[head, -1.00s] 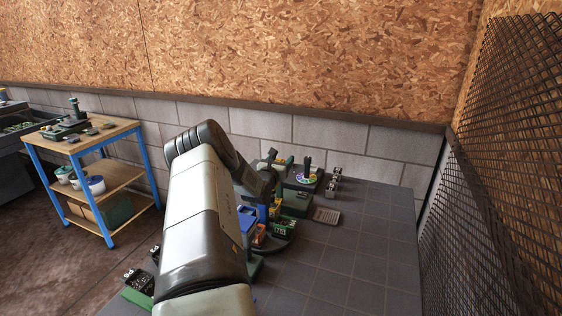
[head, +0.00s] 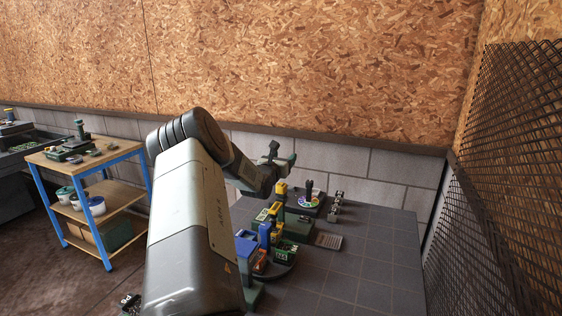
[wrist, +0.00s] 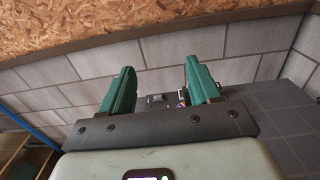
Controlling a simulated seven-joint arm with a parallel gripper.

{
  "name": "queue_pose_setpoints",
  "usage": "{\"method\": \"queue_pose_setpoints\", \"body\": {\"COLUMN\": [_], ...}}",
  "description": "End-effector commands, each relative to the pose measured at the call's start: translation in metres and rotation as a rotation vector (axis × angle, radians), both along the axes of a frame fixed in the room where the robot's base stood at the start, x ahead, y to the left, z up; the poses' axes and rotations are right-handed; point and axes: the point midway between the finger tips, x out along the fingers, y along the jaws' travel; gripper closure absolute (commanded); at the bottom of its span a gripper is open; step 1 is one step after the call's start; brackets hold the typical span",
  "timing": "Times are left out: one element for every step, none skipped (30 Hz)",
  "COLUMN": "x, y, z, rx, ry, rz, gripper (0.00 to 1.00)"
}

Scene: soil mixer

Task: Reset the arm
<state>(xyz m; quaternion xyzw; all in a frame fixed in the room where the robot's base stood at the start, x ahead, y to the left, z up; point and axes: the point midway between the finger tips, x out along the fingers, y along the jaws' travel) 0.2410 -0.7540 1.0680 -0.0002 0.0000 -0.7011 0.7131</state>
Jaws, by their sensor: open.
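My gripper (wrist: 160,88) shows in the wrist view with its two green fingers wide apart and nothing between them. In the head view my gripper (head: 275,155) is at the end of my raised arm, above the far part of the dark tiled worktop (head: 370,255). It is apart from the things below it. Its fingers are small in that view. My arm hides the near left part of the worktop.
Blue, yellow and green equipment (head: 265,235) stands on the worktop below my arm. A round device with a coloured ring (head: 308,195) is behind it, with a flat grey pad (head: 328,240) nearby. A blue-legged wooden cart (head: 95,165) stands left. Mesh (head: 505,170) borders the right. The worktop's right side is clear.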

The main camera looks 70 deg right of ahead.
Motion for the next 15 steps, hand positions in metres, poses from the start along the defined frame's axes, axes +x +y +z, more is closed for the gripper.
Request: {"method": "queue_pose_setpoints", "body": {"x": [0.000,0.000,0.000,0.000,0.000,0.000,0.000,0.000,0.000,0.001,0.002,0.004,0.007,0.010,0.016], "y": [0.000,0.000,0.000,0.000,0.000,0.000,0.000,0.000,0.000,0.001,0.002,0.004,0.008,0.013,0.021], "z": [0.000,0.000,0.000,0.000,0.000,0.000,0.000,0.000,0.000,0.001,0.003,0.010,0.016,0.025,0.039], "rx": [0.000,0.000,0.000,0.000,0.000,0.000,0.000,0.000,0.000,-0.001,-0.002,-0.005,-0.008,-0.011,-0.017], "ry": [0.000,0.000,0.000,0.000,0.000,0.000,0.000,0.000,-0.001,-0.004,-0.012,-0.033,-0.056,-0.090,-0.146], "rz": [0.000,0.000,0.000,0.000,0.000,0.000,0.000,0.000,0.000,-0.001,-0.003,-0.009,-0.015,-0.025,-0.041], "gripper": [0.38,0.38,0.38,0.38,0.38,0.38,0.38,0.38,0.38,0.38,0.38,0.38,0.38,0.38,0.38]}}
